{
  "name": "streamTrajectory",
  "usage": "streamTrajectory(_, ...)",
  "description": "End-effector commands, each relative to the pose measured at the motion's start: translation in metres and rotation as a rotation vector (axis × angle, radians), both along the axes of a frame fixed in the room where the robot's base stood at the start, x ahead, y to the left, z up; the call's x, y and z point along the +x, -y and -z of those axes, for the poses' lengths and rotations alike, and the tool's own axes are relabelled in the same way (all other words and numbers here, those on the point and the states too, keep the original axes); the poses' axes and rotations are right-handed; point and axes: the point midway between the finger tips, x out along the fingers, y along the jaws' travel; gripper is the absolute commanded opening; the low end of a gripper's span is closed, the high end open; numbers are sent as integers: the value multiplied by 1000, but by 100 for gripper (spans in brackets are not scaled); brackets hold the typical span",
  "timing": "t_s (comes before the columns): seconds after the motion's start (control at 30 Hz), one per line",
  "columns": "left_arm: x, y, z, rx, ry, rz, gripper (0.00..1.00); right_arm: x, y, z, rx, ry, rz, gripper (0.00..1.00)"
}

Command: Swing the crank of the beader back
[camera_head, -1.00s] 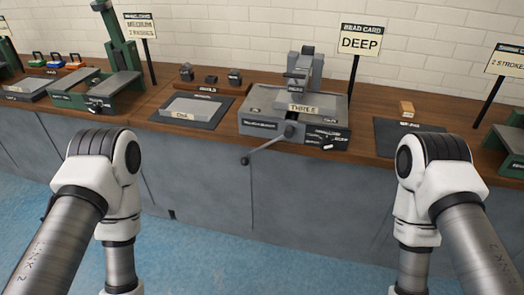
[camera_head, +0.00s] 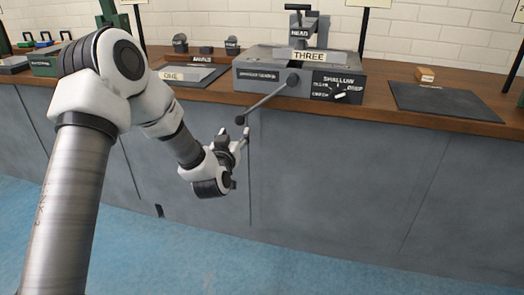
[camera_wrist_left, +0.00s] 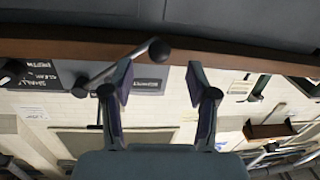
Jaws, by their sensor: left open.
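The beader (camera_head: 262,70) is a grey machine on the bench, with a "HEAD" block and a "THREE" label on it. Its crank (camera_head: 268,101) is a grey rod slanting down and left from the pivot on the front face. It ends in a dark round knob (camera_head: 240,120) out past the bench edge. My left gripper (camera_head: 234,133) is open, with its fingertips close by the knob. In the left wrist view the knob (camera_wrist_left: 159,50) shows upside down, beyond the gap between the open fingers (camera_wrist_left: 159,80). Contact cannot be told. My right gripper is out of view.
Right of the crank is a dial panel (camera_head: 338,87) with a white pointer. A plate labelled "ONE" (camera_head: 180,76) lies left, and a dark mat (camera_head: 440,101) with a wooden block (camera_head: 425,74) lies right. The grey cabinet front (camera_head: 340,160) is clear.

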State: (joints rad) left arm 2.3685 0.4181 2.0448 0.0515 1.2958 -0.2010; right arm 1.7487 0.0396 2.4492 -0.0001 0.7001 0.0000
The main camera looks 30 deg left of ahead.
Motion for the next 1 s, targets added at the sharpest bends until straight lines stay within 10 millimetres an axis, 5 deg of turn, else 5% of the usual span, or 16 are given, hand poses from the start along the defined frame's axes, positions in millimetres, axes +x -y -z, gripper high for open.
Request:
streamTrajectory(0.17,10,-3,-5,1,18,0,58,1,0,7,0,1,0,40)
streamTrajectory(0.5,67,-23,-3,1,15,2,58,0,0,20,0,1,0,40)
streamTrajectory(0.8,74,-25,-4,0,12,3,58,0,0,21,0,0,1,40)
streamTrajectory(0.83,74,-25,-4,0,12,3,55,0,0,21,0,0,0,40)
streamTrajectory(1.0,74,-25,-4,0,12,3,0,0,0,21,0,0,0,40)
